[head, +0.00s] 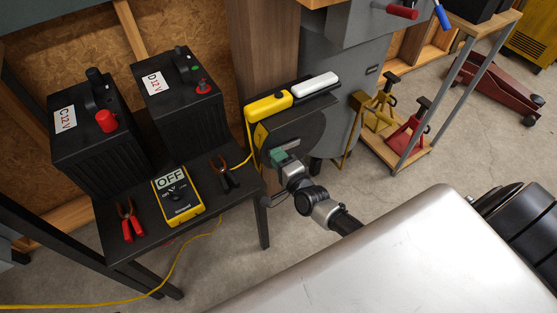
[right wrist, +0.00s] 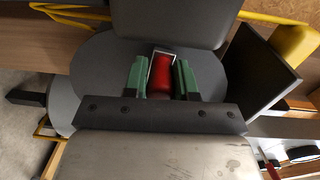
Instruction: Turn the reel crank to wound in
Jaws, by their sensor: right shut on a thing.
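The dark grey reel (head: 305,128) is mounted at the side of the wooden post, with a yellow cord on it. It also shows in the right wrist view as a round grey disc (right wrist: 95,60). My right gripper (head: 277,156) is at the reel's face. In the right wrist view its green fingers (right wrist: 161,80) are shut on the red crank knob (right wrist: 161,70), one finger on each side. The knob is hidden in the head view. My left gripper is not in view.
A black table (head: 238,205) left of the reel holds two 12V batteries (head: 85,140) (head: 182,105), a yellow multimeter (head: 178,196) and red clamps (head: 130,222). A yellow cord (head: 180,262) runs along the floor. Jack stands (head: 407,135) stand on a low shelf to the right.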

